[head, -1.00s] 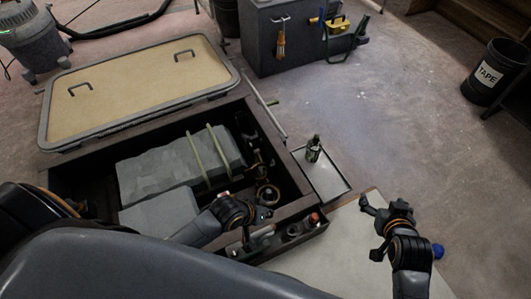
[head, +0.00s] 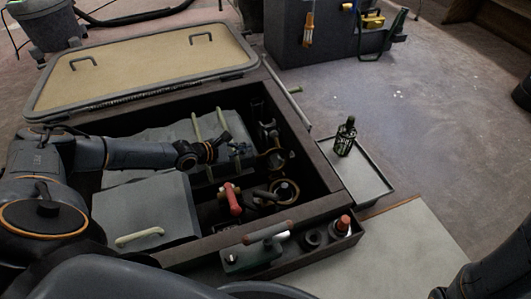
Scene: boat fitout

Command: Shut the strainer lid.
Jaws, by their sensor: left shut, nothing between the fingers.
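The strainer (head: 286,191) is a round, brass-rimmed cup low in the open bay, with a dark inside. A round brass-edged piece, which looks like its lid (head: 275,158), stands raised just behind it. My left gripper (head: 246,157) reaches over the bay from the left. It is shut and empty, a little left of the raised lid; I cannot tell whether it touches it. My right arm shows only at the lower right corner, and its gripper is cut off or unclear there.
A red-handled valve (head: 230,197) stands left of the strainer. A grey box (head: 147,210) fills the bay's front left. A small tool tray (head: 300,255) lies along the front edge. The hatch (head: 140,68) lies behind.

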